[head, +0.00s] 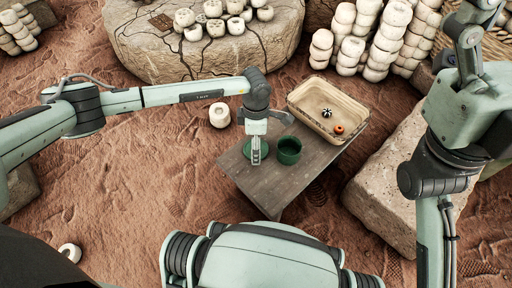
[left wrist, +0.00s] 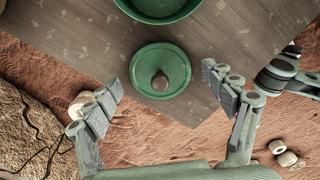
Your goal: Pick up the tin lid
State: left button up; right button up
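The tin lid (head: 247,150) is a round green disc lying flat on a small wooden table. In the left wrist view the lid (left wrist: 180,62) shows whole, with a brown round knob (left wrist: 160,82) at its middle. The green tin (head: 289,151) stands open just right of the lid; part of it shows at the top of the left wrist view (left wrist: 160,8). My left gripper (head: 256,160) is over the lid and hides part of it in the head view. Its fingers are spread on either side of the lid, with nothing between them.
The wooden table (head: 270,187) also bears a tan tray (head: 300,92) holding a black-and-white object (head: 326,113) and an orange one (head: 339,129). A stone block (head: 385,190) stands to the right. A pale, ring-like piece (head: 219,115) lies left of the table.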

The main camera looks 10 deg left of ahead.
pick_arm(q)
jog(key=c, duration=0.6)
jog(key=shift+c, duration=0.3)
